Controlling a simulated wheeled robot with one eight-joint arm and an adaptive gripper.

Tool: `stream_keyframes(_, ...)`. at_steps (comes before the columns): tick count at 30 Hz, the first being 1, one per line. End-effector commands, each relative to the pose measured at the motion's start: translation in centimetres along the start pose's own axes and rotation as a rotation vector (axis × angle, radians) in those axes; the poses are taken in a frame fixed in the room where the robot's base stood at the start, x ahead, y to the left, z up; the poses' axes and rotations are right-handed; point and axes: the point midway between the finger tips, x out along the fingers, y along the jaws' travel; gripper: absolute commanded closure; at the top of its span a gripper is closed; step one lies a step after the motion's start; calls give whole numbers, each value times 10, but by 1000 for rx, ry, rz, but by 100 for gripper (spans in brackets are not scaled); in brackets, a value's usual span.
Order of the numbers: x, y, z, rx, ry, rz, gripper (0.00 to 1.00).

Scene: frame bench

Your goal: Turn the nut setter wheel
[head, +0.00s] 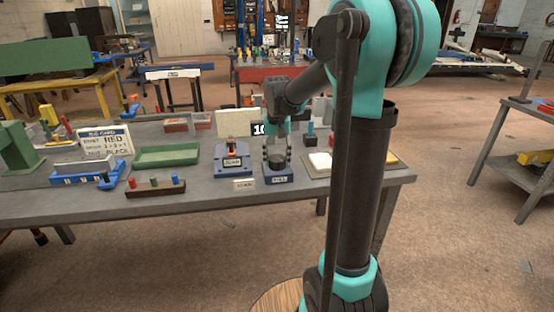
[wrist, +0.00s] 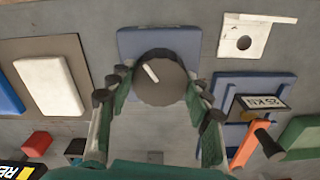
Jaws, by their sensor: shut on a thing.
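The nut setter wheel, a dark round knob with a white pointer mark (wrist: 152,73), sits on a blue base (wrist: 160,40) in the wrist view. In the head view the blue base (head: 279,179) with a small label stands near the bench's front edge, and the dark wheel (head: 277,163) shows on it. My gripper (wrist: 157,80) is shut on the wheel, with one finger against each side. In the head view my gripper (head: 276,150) comes down from above onto the wheel. The pointer mark slants toward the upper left in the wrist view.
A blue fixture with an orange part (head: 233,160) stands left of the wheel. A board with a white block (head: 320,161) lies to its right. A jig card (head: 104,146), a green tray (head: 167,157) and a peg rack (head: 155,188) are farther left on the bench.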

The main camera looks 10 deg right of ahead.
Motion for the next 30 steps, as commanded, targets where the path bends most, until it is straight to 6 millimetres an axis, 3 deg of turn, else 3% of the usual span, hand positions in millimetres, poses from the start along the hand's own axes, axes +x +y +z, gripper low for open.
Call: stream_keyframes(30, 0, 0, 0, 908, 1, 0, 79)
